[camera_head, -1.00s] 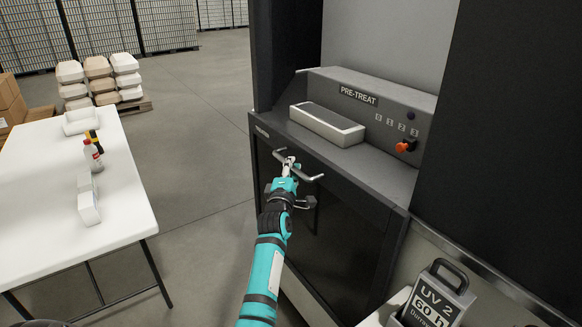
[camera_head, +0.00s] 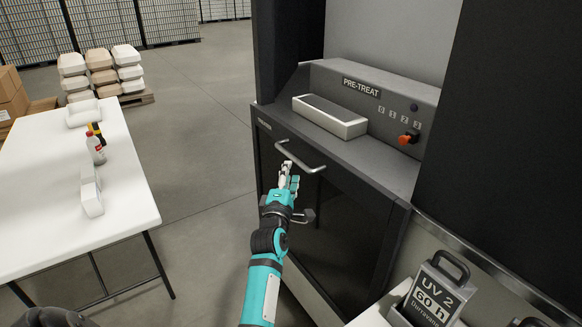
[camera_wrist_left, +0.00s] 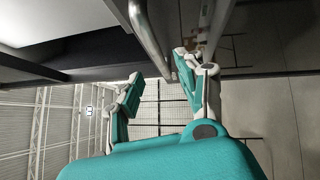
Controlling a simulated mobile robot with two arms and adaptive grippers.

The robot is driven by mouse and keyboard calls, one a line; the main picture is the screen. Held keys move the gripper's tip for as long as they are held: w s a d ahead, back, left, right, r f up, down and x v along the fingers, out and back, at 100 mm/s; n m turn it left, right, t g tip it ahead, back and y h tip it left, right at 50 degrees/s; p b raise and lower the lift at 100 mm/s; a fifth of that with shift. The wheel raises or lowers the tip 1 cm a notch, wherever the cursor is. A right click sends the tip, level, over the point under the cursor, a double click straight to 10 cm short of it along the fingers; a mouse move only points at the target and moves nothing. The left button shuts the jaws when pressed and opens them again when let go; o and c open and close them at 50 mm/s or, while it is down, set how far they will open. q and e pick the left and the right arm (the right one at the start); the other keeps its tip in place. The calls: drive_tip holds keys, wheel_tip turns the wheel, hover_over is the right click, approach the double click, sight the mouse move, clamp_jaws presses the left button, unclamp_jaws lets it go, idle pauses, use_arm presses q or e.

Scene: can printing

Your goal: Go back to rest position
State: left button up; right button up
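My left gripper (camera_head: 289,177) is in front of the dark lower door of the pre-treat machine, just below the door's curved metal handle (camera_head: 300,158). In the left wrist view its two fingers (camera_wrist_left: 160,85) are spread apart with nothing between them. The handle (camera_wrist_left: 148,38) passes beyond the fingertips there and is not gripped. The door (camera_head: 335,215) looks shut. My right gripper is not in view; a dark part at the bottom left edge of the head view may be mine.
A white table (camera_head: 130,213) stands at left with bottles (camera_head: 95,148) and white boxes. The pre-treat machine (camera_head: 380,150) has an orange knob (camera_head: 408,138) and a pale tray (camera_head: 330,116) on its ledge. A UV 2 container (camera_head: 438,290) sits at lower right. Floor between table and machine is clear.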

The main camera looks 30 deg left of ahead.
use_arm(q)
drive_tip(key=shift+s+d, duration=0.1)
drive_tip(key=shift+s, duration=0.1)
idle(0.4)
drive_tip(key=d+f+m+g+h, duration=0.15)
drive_tip(key=d+f+m, duration=0.25)
drive_tip(key=f, duration=0.6)
drive_tip(key=d+f+m+g+h, duration=0.1)
drive_tip(key=d+f+m+h, duration=0.2)
drive_tip(key=f, duration=0.6)
drive_tip(key=s+d+f+m+g+h, duration=0.15)
drive_tip(key=s+d+f+m, duration=0.35)
drive_tip(key=f, duration=0.6)
drive_tip(key=s+d+f+m+g+h, duration=0.1)
drive_tip(key=s+d+f+m+g, duration=0.2)
drive_tip(key=s+f, duration=0.6)
drive_tip(key=s+d+f+m+g, duration=0.3)
drive_tip(key=s+f+m+g, duration=0.25)
drive_tip(key=s+f, duration=1.2)
drive_tip(key=s+a+f+m+g, duration=0.1)
drive_tip(key=s+f+m+g, duration=0.1)
drive_tip(key=s, duration=0.9)
drive_tip(key=s+a+f+m+g, duration=0.1)
drive_tip(key=s+f+m, duration=0.3)
drive_tip(key=s, duration=0.8)
drive_tip(key=shift+g+h, duration=0.3)
drive_tip(key=shift+g, duration=0.45)
